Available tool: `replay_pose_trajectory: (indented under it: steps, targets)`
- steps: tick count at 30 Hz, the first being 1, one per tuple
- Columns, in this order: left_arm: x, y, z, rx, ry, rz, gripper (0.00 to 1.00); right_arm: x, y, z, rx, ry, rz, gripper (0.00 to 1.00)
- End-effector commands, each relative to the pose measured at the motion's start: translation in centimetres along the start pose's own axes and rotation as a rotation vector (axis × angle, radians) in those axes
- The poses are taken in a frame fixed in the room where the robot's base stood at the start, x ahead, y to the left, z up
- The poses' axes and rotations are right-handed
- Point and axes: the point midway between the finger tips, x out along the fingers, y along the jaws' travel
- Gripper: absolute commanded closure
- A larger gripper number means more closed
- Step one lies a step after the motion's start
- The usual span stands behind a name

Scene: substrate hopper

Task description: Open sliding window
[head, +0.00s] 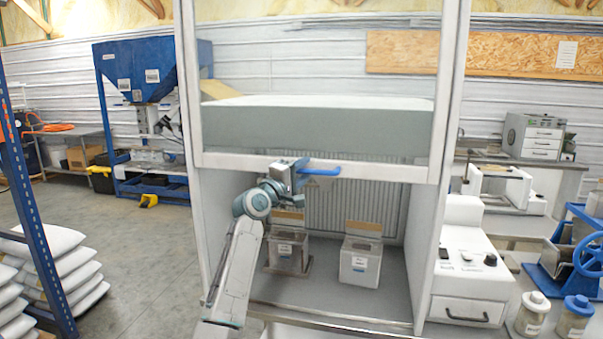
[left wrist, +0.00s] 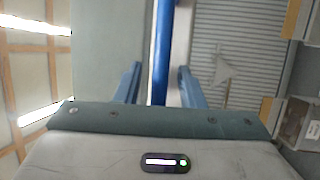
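The sliding window (head: 312,165) is a glass sash in a white frame, at the front of a white cabinet in the head view. Its lower edge is raised, with an open space below. A blue handle (head: 325,171) sits on the lower rail. My left gripper (head: 303,174) is at the left part of this handle. In the left wrist view the blue handle (left wrist: 160,50) runs between my two blue fingers, which stand apart with narrow gaps on both sides. The gripper looks open; contact with the handle cannot be made out. My right gripper is not in view.
Two small boxes stand on the cabinet floor, one (head: 288,254) behind my left arm and one (head: 360,262) to its right. A white device (head: 468,262) and jars (head: 532,312) stand right of the cabinet. Sacks (head: 60,265) are stacked at the left.

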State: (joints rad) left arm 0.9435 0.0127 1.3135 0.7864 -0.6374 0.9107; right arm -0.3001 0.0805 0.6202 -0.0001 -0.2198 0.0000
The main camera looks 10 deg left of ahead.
Motion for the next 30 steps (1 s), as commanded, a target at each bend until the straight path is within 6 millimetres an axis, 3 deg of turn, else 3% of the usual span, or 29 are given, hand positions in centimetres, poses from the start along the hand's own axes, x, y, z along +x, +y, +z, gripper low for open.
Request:
replay_pose_trajectory:
  steps: [7, 21, 30]
  targets:
    - [-1.7, -0.4, 0.0, 0.001, 0.0, 0.0, 0.64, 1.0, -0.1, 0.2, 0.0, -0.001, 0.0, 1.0]
    - [-9.7, -0.3, 0.0, 0.002, 0.001, 0.001, 0.64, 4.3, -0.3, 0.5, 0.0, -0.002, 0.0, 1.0]
    - [-10.9, 0.0, 0.0, -0.001, 0.0, 0.0, 0.64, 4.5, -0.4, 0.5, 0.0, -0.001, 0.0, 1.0]
